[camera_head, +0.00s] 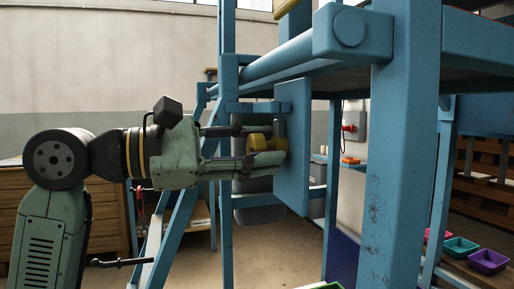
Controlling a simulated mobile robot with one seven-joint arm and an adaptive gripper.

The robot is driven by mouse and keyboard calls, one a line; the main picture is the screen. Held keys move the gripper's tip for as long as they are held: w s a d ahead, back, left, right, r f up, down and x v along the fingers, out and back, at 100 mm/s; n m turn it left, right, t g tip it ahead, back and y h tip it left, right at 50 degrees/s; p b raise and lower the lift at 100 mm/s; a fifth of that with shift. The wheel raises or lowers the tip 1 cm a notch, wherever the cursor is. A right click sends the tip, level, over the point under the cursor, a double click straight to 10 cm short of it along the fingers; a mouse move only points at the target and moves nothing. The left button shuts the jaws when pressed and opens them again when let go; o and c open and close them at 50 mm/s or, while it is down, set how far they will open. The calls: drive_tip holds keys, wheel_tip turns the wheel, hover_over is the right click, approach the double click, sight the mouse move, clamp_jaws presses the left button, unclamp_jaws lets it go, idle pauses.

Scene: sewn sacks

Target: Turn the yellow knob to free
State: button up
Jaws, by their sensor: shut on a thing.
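The yellow knob (262,143) sits on the left face of a blue upright panel (295,145) that hangs from the blue frame. My gripper (266,148) comes in level from the left, with one finger above and one below the knob's line in the picture. It is shut on the yellow knob. The fingers hide part of the knob, and I cannot tell its turned position or read any marking. A grey pin-like piece (279,128) stands beside the knob against the panel.
A thick blue post (400,150) stands close at right, and a blue beam (280,58) runs above my gripper. A red switch on a grey box (352,122) is on the wall behind. Small coloured trays (489,261) lie at the lower right. Wooden drawers (105,215) stand behind my arm.

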drive_tip(key=o, duration=1.2)
drive_tip(key=v, duration=1.2)
